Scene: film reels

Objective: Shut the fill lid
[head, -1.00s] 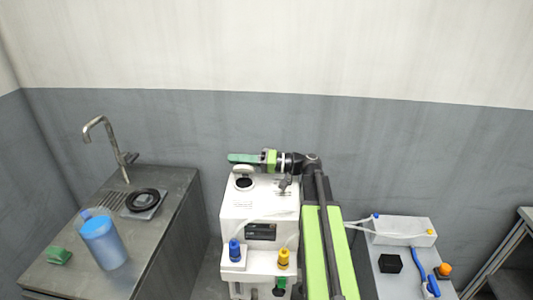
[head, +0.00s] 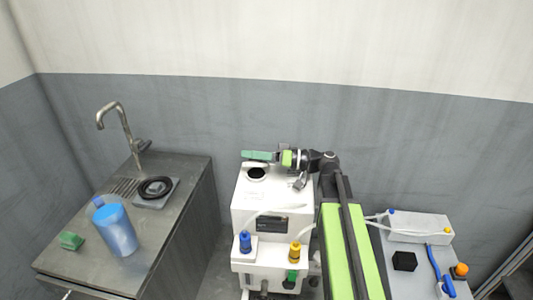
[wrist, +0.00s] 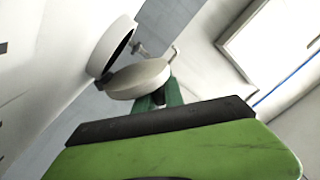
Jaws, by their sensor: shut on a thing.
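The white machine (head: 258,210) has a round dark fill opening (head: 257,174) on its top; its raised collar (wrist: 108,45) also shows in the wrist view. The fill lid (wrist: 140,78) is a pale round disc, standing open on its hinge beside the opening, tilted and apart from most of the rim. My gripper (wrist: 167,95) has its green fingers shut on the lid's edge. In the head view my gripper (head: 256,155) is just above and behind the opening, and the lid is mostly hidden there.
A sink counter at left holds a blue bottle (head: 115,230), a green sponge (head: 70,241) and a black ring (head: 156,187). Blue (head: 245,243) and yellow (head: 295,252) connectors stand on the machine's front. A bench at right carries a white box (head: 418,226) and a black block (head: 404,261).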

